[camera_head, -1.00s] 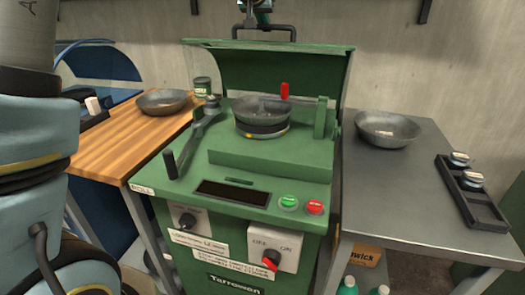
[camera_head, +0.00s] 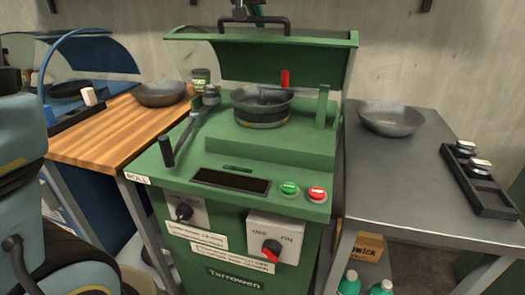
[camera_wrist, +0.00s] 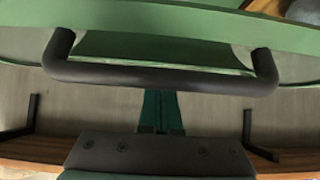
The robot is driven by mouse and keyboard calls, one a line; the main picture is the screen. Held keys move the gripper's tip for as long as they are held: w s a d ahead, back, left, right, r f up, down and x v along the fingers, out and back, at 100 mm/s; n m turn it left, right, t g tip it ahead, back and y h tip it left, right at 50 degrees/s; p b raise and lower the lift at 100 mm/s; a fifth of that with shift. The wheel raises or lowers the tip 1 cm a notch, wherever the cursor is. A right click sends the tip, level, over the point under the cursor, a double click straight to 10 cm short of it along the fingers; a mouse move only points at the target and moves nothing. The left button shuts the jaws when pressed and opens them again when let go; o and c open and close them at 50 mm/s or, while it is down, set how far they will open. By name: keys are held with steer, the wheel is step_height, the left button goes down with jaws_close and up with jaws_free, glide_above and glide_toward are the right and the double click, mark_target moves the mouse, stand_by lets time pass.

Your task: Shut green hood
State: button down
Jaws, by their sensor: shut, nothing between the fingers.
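The green hood (camera_head: 290,62) stands raised and open over the back of the green machine (camera_head: 200,262), above the bowl. Its black bar handle (camera_head: 253,24) runs along the top edge. In the wrist view the handle (camera_wrist: 160,74) crosses the picture in front of the green hood edge (camera_wrist: 160,18). My gripper (camera_wrist: 160,94) is shut and empty, with its fingertips close to the handle bar. Whether they touch it I cannot tell. In the head view my gripper (camera_head: 241,14) shows only partly at the top edge, behind the handle.
A metal bowl (camera_head: 262,98) sits on the machine under the hood, with a lever (camera_head: 190,125) to its left. More bowls stand on the wooden bench (camera_head: 95,135) and the grey table (camera_head: 400,170). A wall is close behind.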

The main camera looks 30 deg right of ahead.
mark_target(250, 21)
steer(key=shift+s+a+f, duration=0.25)
steer(key=shift+s+a, duration=0.15)
steer(key=shift+a, duration=0.1)
steer(key=shift+s+a+f, duration=0.2)
steer(key=shift+s+a, duration=0.2)
steer(key=shift+a, duration=0.05)
steer(key=shift+s+a+f+b, duration=0.15)
steer(key=shift+s+a+b, duration=0.55)
steer(key=shift+b, duration=0.15)
steer(key=shift+s+a+b, duration=0.45)
steer(key=shift+s+a, duration=0.2)
steer(key=shift+s, duration=0.05)
steer(key=s+a+f+b, duration=0.4)
steer(key=s+a+b, duration=0.1)
steer(key=b, duration=0.1)
steer(key=shift+s, duration=0.35)
steer(key=s+a+f+p, duration=0.1)
steer(key=s+a+f, duration=0.3)
steer(key=f, duration=0.2)
steer(key=shift+f, duration=0.15)
